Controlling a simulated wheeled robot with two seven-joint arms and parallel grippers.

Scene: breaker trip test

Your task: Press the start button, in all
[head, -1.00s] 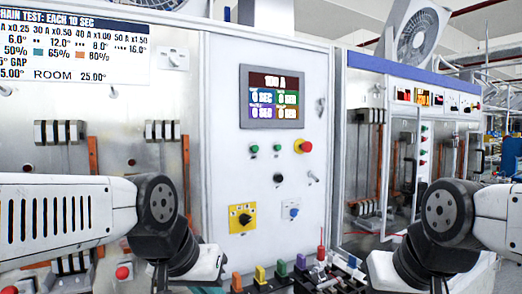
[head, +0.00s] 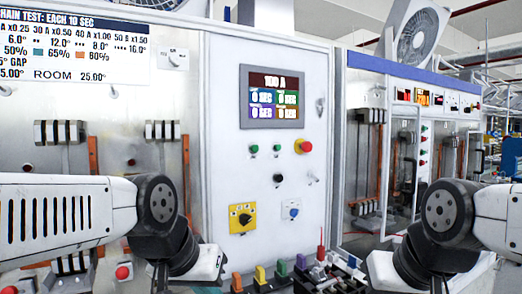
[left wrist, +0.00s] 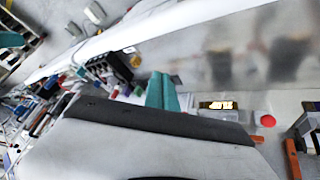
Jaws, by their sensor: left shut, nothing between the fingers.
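The white control panel (head: 225,100) stands in the middle of the head view. Two small green buttons, a left one (head: 254,149) and a right one (head: 277,148), sit below its screen (head: 272,97). I cannot read which is the start button. My left gripper shows in the left wrist view as teal fingers (left wrist: 161,92), shut and empty, apart from the panel buttons. In the head view both gripper tips are out of frame; only my arms show.
A yellow rotary switch (head: 242,217) and a blue-white switch (head: 291,212) sit low on the panel. Coloured terminals (head: 260,274) stand below it. A red button (head: 123,272) is at lower left. The space before the panel's middle is clear.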

